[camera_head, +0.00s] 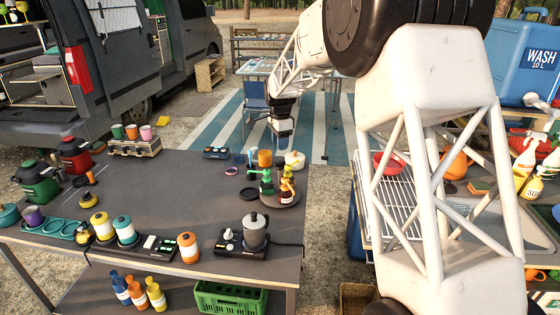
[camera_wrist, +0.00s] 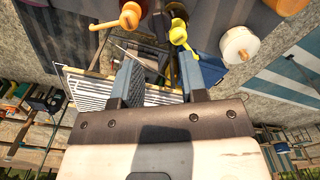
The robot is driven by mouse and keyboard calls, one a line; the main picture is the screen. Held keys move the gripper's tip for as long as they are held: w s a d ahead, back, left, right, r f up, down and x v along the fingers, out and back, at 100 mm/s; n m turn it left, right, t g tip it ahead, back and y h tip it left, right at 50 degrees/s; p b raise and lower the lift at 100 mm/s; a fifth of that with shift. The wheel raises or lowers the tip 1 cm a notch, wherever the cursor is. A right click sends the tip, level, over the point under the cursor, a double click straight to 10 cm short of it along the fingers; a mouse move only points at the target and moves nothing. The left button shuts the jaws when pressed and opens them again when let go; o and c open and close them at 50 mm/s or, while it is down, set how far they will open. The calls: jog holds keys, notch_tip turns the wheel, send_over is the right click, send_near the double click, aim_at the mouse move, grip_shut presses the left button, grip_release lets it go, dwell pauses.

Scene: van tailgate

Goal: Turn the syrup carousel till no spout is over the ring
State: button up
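The syrup carousel (camera_head: 282,200) is a dark round turntable near the table's right edge. It carries a green bottle (camera_head: 267,183) and a red-brown bottle (camera_head: 287,190) with pump tops. A yellow pump spout (camera_wrist: 178,33) and an orange one (camera_wrist: 128,17) show beyond the fingertips.
A white round pot (camera_head: 294,160) and an orange cup (camera_head: 265,158) stand behind the carousel. A moka pot (camera_head: 255,230) on a burner stands in front. The table's middle (camera_head: 185,190) is mostly clear. A rack and sink stand to the right.

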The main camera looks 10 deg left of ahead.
jog(key=shift+f, duration=3.85)
grip_shut()
